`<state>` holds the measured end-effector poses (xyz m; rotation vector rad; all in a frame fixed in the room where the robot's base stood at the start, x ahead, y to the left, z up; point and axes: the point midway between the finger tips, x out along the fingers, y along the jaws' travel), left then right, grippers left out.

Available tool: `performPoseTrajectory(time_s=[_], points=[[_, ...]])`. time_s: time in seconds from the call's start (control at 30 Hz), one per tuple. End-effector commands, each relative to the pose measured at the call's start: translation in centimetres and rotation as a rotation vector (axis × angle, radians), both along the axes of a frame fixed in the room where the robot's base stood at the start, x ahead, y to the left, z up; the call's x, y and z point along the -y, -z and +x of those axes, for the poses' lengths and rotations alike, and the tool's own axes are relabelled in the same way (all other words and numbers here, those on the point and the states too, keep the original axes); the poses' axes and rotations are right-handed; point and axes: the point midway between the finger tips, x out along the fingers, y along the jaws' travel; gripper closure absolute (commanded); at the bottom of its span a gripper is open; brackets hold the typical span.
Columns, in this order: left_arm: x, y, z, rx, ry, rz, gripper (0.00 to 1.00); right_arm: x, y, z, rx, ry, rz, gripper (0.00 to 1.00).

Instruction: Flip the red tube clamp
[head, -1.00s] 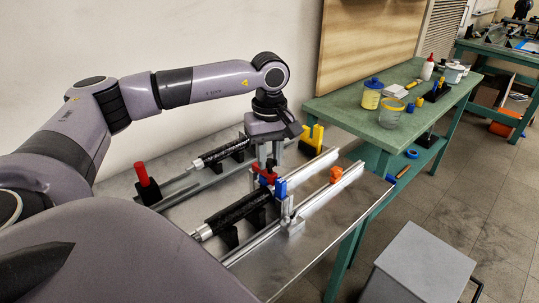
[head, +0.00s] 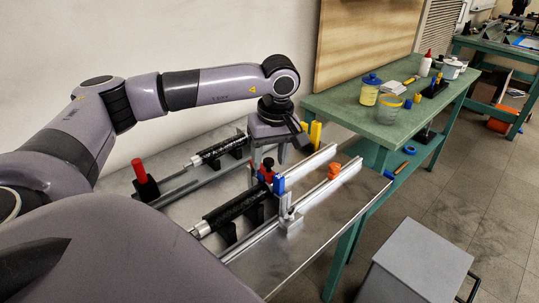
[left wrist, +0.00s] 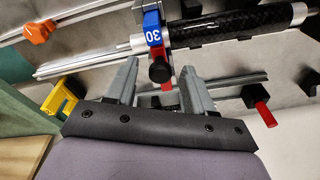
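The red tube clamp (head: 267,163), a small red piece with a dark knob, sits at the near carbon tube, partly hidden by my gripper. In the left wrist view its red part (left wrist: 167,87) and black knob (left wrist: 160,71) show beside a blue tag marked 30 (left wrist: 153,32). My left gripper (head: 268,160) is over the clamp from above. In the left wrist view its two fingers (left wrist: 158,92) are wide apart, with the red part showing between them. I cannot tell whether they touch it. My right gripper is not in view.
Two black tubes (head: 232,210) lie on black supports on the metal table (head: 290,262). A red handle on a black base (head: 146,182) stands at left. An orange knob (head: 334,171) sits on a rail at right, and a yellow block (head: 315,133) stands behind.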

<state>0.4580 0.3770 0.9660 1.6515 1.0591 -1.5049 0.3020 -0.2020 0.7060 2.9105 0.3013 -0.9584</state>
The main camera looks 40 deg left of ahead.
Motion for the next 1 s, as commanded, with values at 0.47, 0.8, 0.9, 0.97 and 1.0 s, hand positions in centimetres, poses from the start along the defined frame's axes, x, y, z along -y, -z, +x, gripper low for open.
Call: performPoseTrajectory(time_s=[0.47,0.8,0.9,0.97,1.0], points=[[0.7,-4.7,0.0,0.005,0.001,-0.001,0.47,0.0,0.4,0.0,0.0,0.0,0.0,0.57],[1.0,-7.1,-0.1,-0.001,0.0,0.0,0.47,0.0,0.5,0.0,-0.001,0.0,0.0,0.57],[1.0,-7.1,-0.1,-0.001,0.0,0.0,0.47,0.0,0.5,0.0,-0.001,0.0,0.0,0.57],[1.0,-7.1,-0.1,0.0,0.0,0.0,0.47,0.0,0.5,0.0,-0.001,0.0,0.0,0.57],[1.0,-7.1,-0.1,0.0,0.0,0.0,0.47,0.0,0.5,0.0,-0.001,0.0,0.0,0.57]])
